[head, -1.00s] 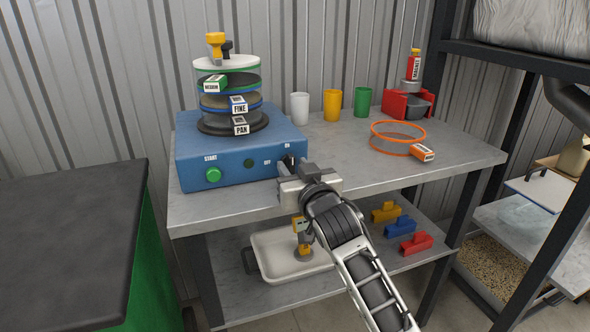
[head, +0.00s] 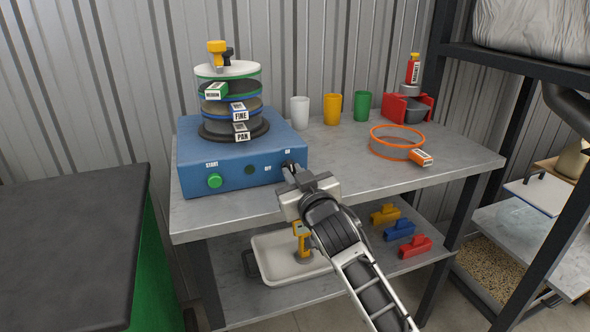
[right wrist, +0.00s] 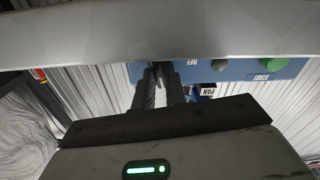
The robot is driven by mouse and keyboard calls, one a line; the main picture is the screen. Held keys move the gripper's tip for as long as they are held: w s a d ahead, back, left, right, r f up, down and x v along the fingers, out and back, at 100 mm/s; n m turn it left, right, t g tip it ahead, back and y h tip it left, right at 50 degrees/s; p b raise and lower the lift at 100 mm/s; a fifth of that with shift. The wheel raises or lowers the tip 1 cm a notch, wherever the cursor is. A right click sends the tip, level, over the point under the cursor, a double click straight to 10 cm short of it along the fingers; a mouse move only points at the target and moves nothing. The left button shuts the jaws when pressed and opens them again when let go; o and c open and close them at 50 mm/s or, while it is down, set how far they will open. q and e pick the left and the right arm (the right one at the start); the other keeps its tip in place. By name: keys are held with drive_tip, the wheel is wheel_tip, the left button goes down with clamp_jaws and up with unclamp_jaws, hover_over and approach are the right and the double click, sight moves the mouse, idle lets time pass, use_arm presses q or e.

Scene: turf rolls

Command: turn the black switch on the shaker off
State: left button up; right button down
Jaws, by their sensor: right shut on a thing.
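The blue shaker (head: 238,165) stands on the grey bench, with a stack of labelled sieves (head: 232,100) on top. Its front has a green START button (head: 215,181), a dark round spot and OFF and ON labels. The black switch is at the right end of the front, by the ON label, and is mostly hidden by my fingers; I cannot tell its position. My right gripper (head: 289,168) is shut on the switch. In the right wrist view its fingers (right wrist: 159,74) reach the shaker's blue front. My left gripper is not in view.
White, yellow and green cups (head: 332,108) stand behind on the bench (head: 350,172). An orange-rimmed sieve (head: 397,142) lies to the right, near a red stand (head: 408,106). A white tray (head: 275,268) and coloured blocks are on the lower shelf, below my right arm.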

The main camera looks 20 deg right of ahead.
drive_tip(key=shift+r+n+p, duration=0.1)
drive_tip(key=shift+n+p, duration=0.55)
drive_tip(key=shift+n, duration=0.25)
drive_tip(key=n+p, duration=0.2)
drive_tip(key=n, duration=0.2)
drive_tip(key=shift+a+n, duration=0.1)
drive_tip(key=shift+n, duration=0.2)
drive_tip(key=n+p, duration=0.1)
drive_tip(key=n, duration=0.1)
drive_tip(key=shift+f+n, duration=0.2)
drive_tip(key=shift+n, duration=0.2)
drive_tip(key=n+p, duration=0.1)
drive_tip(key=n, duration=0.1)
drive_tip(key=shift+n, duration=0.3)
drive_tip(key=shift+f+n+p, duration=0.15)
drive_tip(key=shift+n+p, duration=0.2)
drive_tip(key=shift+n, duration=0.75)
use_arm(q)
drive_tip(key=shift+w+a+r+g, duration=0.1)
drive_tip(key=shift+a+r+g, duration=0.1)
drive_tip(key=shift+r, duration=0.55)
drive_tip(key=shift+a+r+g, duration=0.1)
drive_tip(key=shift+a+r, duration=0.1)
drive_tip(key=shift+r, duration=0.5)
use_arm(e)
drive_tip(key=shift+n, duration=0.9)
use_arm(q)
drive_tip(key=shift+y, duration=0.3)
